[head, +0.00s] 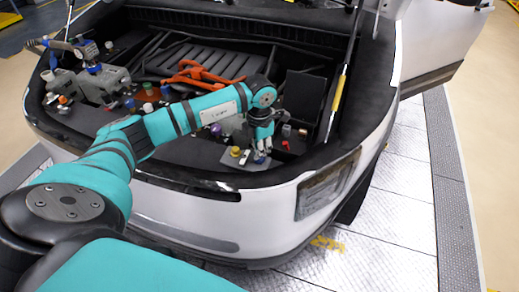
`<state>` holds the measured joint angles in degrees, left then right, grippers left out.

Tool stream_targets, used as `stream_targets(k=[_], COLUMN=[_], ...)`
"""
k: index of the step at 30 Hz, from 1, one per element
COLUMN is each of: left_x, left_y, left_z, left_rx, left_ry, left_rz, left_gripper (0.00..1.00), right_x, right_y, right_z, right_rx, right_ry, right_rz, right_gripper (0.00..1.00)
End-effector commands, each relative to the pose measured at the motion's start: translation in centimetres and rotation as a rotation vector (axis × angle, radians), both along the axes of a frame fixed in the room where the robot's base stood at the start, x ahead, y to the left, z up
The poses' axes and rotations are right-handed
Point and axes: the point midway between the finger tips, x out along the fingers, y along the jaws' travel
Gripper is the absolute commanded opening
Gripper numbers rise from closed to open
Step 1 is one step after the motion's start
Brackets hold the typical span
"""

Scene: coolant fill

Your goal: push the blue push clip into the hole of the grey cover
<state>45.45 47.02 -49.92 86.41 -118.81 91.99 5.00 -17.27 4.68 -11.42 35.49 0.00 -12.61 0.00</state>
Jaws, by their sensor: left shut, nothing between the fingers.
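My left arm reaches in from the left over the front of the open car bay. My left gripper (261,156) points down, shut and empty, at the front edge of the bay. Its fingertips are at or just above the right part of a small grey cover (231,161). I cannot tell whether they touch it. The blue push clip cannot be made out for sure; it is very small or hidden by the fingers. The hole of the cover cannot be made out either. My right gripper is not in view.
A yellow cap (235,151) stands beside the fingers, and a purple cap (215,130) is further left. Orange cables (195,75) lie behind my arm. An open black box (303,97) and a yellow-marked strut (337,95) stand to the right.

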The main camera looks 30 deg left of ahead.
Motion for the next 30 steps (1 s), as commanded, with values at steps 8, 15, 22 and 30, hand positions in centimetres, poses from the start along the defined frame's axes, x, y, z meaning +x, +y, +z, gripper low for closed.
stream_targets(k=[8,15,22,30], left_x=[0.0,0.0,0.0,0.1], left_y=[0.0,0.0,0.0,0.0], left_z=[-0.1,2.0,3.0,7.2], left_rx=[0.001,0.001,0.000,0.000], left_ry=[0.002,0.002,0.001,-0.004], left_rz=[0.000,0.000,0.000,0.000], left_gripper=[0.00,0.00,0.00,0.00], right_x=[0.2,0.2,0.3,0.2], right_y=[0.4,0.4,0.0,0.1], right_z=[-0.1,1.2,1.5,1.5], right_rx=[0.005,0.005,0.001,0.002], right_ry=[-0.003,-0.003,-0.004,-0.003], right_rz=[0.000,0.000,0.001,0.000], right_gripper=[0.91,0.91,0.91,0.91])
